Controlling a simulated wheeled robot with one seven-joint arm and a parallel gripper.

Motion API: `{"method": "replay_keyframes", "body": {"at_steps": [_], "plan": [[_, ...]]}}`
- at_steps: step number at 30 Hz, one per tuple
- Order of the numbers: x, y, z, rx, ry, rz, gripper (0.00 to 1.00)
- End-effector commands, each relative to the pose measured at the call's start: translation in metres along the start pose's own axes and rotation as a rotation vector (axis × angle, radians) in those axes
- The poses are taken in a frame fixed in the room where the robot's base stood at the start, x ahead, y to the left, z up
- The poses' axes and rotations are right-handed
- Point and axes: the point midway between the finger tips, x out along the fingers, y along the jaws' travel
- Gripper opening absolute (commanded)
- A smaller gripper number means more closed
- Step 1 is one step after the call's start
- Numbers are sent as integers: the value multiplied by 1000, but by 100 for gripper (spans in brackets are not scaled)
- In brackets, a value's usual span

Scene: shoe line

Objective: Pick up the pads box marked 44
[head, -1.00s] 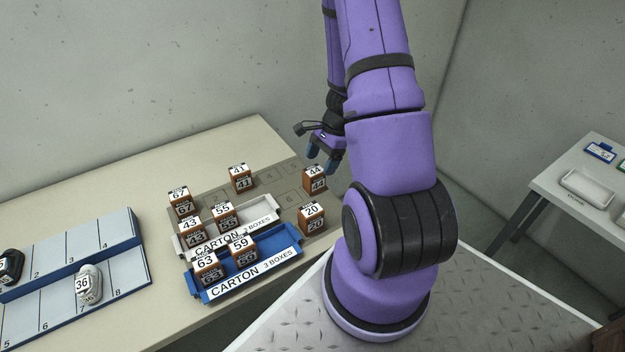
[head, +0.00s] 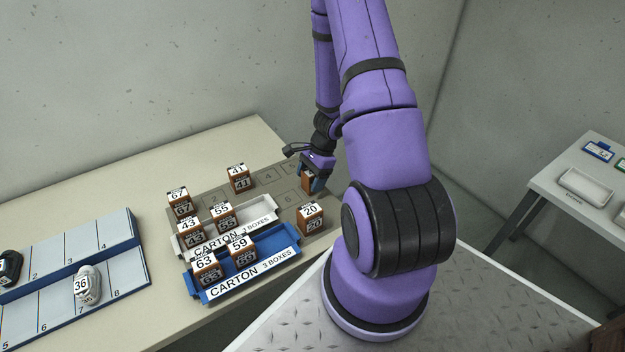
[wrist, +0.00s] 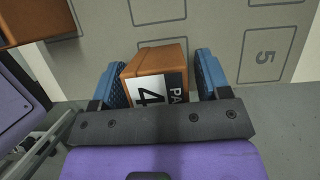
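The pads box marked 44 is a brown box with a white label; in the head view the box (head: 308,181) is largely covered by my gripper (head: 314,180). In the wrist view the box (wrist: 158,75) sits between the two blue fingers of my gripper (wrist: 160,82), its label partly hidden, with a "4" and "PA" showing. The left finger is close to the box. A narrow gap shows between the box and the right finger. The fingers look apart, around the box, not clamped on it.
Box 20 (head: 311,217) stands in front of my gripper, and box 41 (head: 238,178) to its left. Boxes 67 (head: 178,199), 43 (head: 190,232), 55 (head: 221,215), 63 (head: 206,268) and 59 (head: 241,251) stand further left, some in the blue carton tray (head: 284,252).

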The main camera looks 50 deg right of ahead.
Motion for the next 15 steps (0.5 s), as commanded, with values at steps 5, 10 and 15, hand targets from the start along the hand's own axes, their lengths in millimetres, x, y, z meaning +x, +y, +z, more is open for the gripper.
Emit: {"method": "replay_keyframes", "body": {"at_steps": [5, 10, 15], "plan": [[0, 0, 0, 0, 0, 0, 28], [0, 0, 0, 0, 0, 0, 24], [-1, 0, 0, 0, 0, 0, 24]]}}
